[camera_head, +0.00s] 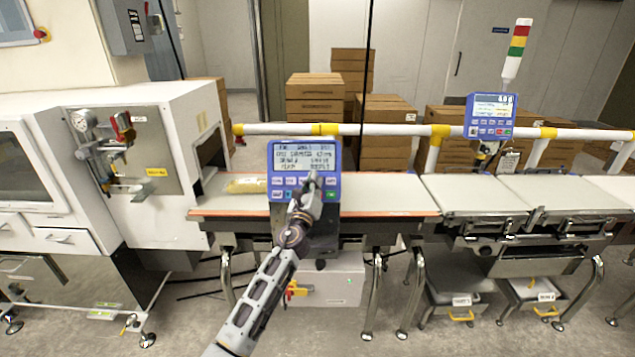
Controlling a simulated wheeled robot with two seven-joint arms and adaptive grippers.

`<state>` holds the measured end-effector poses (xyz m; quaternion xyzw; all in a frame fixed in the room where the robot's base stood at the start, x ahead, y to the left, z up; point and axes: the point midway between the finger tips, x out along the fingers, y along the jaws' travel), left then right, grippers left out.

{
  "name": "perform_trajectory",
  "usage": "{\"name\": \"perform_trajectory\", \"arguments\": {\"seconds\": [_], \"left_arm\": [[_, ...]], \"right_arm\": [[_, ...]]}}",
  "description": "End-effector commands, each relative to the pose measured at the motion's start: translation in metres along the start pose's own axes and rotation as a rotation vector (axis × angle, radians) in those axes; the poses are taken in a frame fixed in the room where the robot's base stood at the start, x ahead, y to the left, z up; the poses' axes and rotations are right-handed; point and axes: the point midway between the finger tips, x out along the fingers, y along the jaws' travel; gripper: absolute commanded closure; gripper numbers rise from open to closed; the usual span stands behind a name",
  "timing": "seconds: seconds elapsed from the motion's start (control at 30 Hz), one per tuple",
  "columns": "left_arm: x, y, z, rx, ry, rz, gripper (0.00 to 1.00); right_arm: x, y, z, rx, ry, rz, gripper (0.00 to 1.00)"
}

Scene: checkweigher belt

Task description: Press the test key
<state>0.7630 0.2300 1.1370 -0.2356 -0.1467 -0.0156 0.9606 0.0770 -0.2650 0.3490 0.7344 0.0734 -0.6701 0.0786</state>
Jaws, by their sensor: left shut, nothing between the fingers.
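A blue control panel (273,172) with a lit display and rows of keys stands in front of the belt, near the middle of the head view. My left gripper (312,180) is shut and empty, with its fingertips over the right half of the panel's key rows. The fingers and wrist hide some of the keys. I cannot tell whether the tips touch a key or which key is the test key. A second blue panel (492,103) with a display and keys is on a post farther right. My right gripper is not in view.
A yellowish pack (246,186) lies on the belt (385,195) left of the panel. A white machine (150,170) stands at the left. A white and yellow rail (390,129) runs behind the belt. Brown boxes (313,98) are stacked behind it. A signal tower (517,48) rises at the right.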

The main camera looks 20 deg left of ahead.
Motion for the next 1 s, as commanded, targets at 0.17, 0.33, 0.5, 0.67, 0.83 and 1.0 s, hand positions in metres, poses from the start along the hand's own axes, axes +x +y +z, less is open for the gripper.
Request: {"name": "perform_trajectory", "arguments": {"seconds": [0.17,0.33,0.5,0.67,0.83,1.0], "left_arm": [[-0.002,-0.002,0.002,0.000,0.000,0.000,1.00],[-0.008,-0.007,0.008,0.001,0.000,-0.001,1.00],[-0.015,-0.013,0.014,0.000,0.000,-0.001,1.00],[-0.022,-0.017,0.018,0.001,0.000,0.000,1.00],[-0.029,-0.022,0.023,0.001,0.000,0.000,1.00],[-0.034,-0.026,0.026,0.001,0.000,-0.001,1.00]], "right_arm": [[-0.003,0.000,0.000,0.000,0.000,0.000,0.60],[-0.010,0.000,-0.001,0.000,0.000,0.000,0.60],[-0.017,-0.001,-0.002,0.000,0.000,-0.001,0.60],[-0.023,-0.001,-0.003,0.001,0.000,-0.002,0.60],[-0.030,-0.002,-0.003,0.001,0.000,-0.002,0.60],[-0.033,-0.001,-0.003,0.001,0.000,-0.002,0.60]]}}
